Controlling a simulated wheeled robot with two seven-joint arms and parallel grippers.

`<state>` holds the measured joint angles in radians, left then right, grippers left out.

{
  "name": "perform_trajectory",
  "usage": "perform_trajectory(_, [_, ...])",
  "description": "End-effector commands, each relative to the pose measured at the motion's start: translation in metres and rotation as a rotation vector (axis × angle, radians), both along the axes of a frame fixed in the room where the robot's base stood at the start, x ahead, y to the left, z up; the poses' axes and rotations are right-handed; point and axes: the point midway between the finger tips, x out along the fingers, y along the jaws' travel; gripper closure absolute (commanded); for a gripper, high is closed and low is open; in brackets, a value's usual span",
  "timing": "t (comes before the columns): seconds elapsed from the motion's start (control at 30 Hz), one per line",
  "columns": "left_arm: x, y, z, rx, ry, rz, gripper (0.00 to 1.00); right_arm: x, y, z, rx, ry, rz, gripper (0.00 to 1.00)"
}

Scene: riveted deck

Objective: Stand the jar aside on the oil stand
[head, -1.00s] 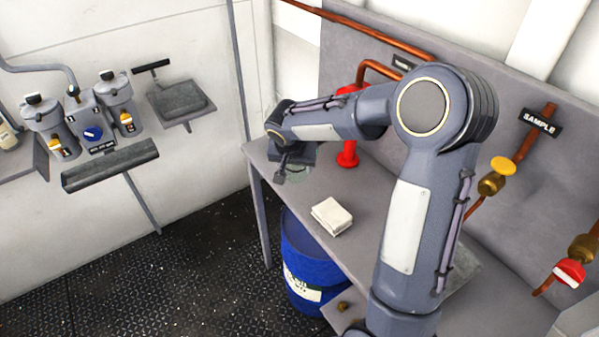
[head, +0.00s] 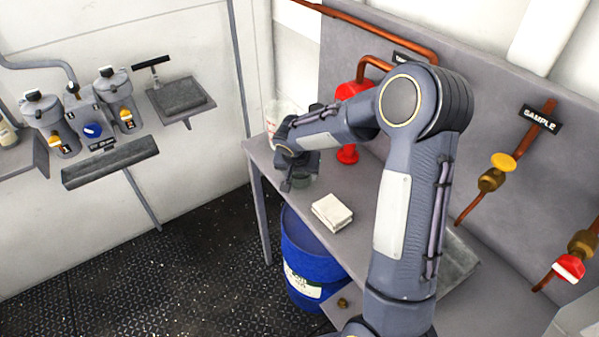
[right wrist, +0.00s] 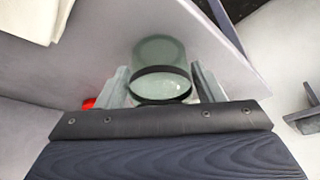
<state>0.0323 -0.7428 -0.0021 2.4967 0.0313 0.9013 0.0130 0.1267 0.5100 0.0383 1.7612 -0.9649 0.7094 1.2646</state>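A greenish glass jar with a dark band (right wrist: 161,52) shows in the right wrist view between the two fingers of my right gripper (right wrist: 161,84). The fingers look spread on either side of it, and I see no clear contact. The gripper hides most of the jar there. I cannot tell by its label which surface is the oil stand. My left gripper is not in view.
A folded white cloth (head: 332,212) lies on the bench. A blue drum (head: 308,258) stands below. A wall shelf with a grey pad (head: 180,96) is at the left.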

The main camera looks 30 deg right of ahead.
Motion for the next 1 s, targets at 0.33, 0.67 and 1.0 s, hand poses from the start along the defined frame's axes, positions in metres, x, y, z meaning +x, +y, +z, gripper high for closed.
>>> perform_trajectory(0.33, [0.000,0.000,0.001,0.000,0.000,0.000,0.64,0.000,0.000,0.001,0.000,0.000,0.000,0.24])
perform_trajectory(0.67, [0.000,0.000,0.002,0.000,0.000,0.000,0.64,-0.010,0.009,0.036,0.000,-0.005,0.002,0.24])
perform_trajectory(1.0, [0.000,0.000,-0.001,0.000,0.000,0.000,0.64,-0.029,0.026,0.099,0.000,-0.004,0.001,0.24])
